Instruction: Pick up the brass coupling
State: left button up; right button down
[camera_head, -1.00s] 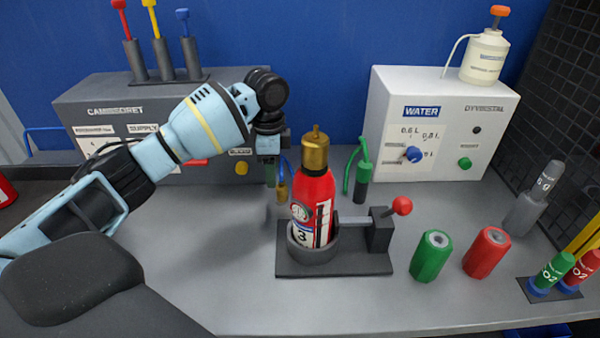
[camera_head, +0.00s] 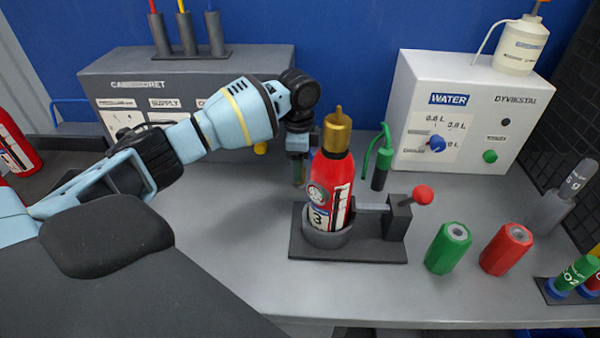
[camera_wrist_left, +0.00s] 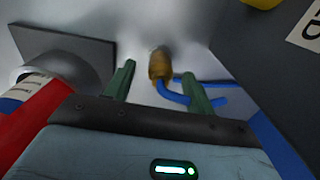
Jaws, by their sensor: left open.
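The brass coupling (camera_wrist_left: 159,64) on a blue hose (camera_wrist_left: 174,96) shows in the left wrist view, between and slightly beyond the fingertips. No contact with either finger is clear. In the head view it is hidden behind my left gripper (camera_head: 299,175), which points down just left of the extinguisher. The green fingers of my left gripper are apart in the left wrist view (camera_wrist_left: 158,70). My right gripper is not in view.
A red extinguisher (camera_head: 330,188) with a brass top stands in a dark holder (camera_head: 345,249) close beside my gripper. Behind are a grey cabinet (camera_head: 270,62) and a white water unit (camera_head: 480,110). Green (camera_head: 448,250) and red (camera_head: 506,250) cylinders stand right.

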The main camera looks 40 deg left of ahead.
pick_arm(q)
jog(key=shift+w+f, duration=0.1)
jog(key=shift+f, duration=1.25)
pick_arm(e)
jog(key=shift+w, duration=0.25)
pick_arm(q)
jog(key=shift+c, duration=0.3)
jog(key=c, duration=1.1)
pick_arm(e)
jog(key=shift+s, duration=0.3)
pick_arm(q)
jog(key=shift+r, duration=0.1)
